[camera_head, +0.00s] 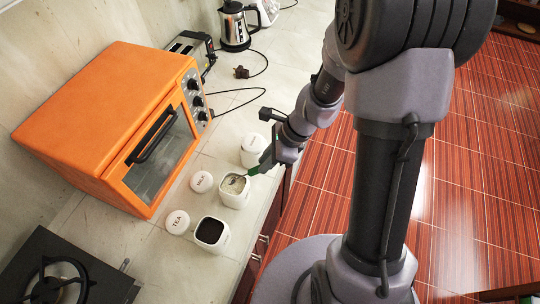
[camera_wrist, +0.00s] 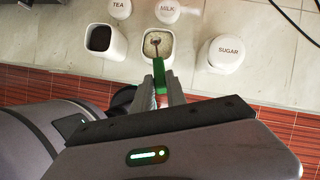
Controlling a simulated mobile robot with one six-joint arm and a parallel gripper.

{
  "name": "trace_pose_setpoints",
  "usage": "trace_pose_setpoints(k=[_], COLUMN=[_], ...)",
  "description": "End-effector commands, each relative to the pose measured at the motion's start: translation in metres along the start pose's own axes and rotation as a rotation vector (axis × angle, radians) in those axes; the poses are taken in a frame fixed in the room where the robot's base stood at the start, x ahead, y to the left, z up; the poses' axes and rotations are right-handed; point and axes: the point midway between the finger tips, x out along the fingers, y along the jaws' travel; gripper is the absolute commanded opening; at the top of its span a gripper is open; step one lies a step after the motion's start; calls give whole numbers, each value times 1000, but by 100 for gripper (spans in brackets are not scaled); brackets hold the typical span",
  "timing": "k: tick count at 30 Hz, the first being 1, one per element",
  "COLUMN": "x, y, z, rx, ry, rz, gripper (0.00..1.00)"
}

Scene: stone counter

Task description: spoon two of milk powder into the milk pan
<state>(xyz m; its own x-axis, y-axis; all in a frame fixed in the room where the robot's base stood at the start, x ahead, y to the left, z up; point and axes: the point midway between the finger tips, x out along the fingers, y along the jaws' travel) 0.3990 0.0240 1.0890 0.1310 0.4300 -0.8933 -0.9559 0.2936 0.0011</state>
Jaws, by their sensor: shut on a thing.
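My gripper (camera_head: 266,161) is shut on the green handle of a spoon (camera_wrist: 160,72). It is beside the open milk canister (camera_head: 235,192), at its upper right in the head view. The spoon slants down from the jaws, and its metal end reaches into the canister mouth. Pale powder (camera_wrist: 164,44) shows inside; whether the spoon's bowl is filled cannot be told. The white lid marked MILK (camera_head: 201,182) lies on the counter beside the canister. I see no milk pan in either view.
An open tea canister (camera_head: 211,232) with dark contents, its lid (camera_head: 177,221) and a closed sugar canister (camera_head: 254,149) stand close by. An orange oven (camera_head: 110,125) is left, a black hob (camera_head: 65,275) lower left. A toaster (camera_head: 190,50) and kettle (camera_head: 235,27) are at the back.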

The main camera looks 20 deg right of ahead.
Motion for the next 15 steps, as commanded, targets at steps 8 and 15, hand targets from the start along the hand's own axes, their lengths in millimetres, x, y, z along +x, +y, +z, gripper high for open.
trace_pose_setpoints(k=[8, 15], x=[30, 46], y=[0, 0], z=[-6, -14], rx=[3, 2], ry=[31, -16], rz=[-2, -3], gripper=[0, 0])
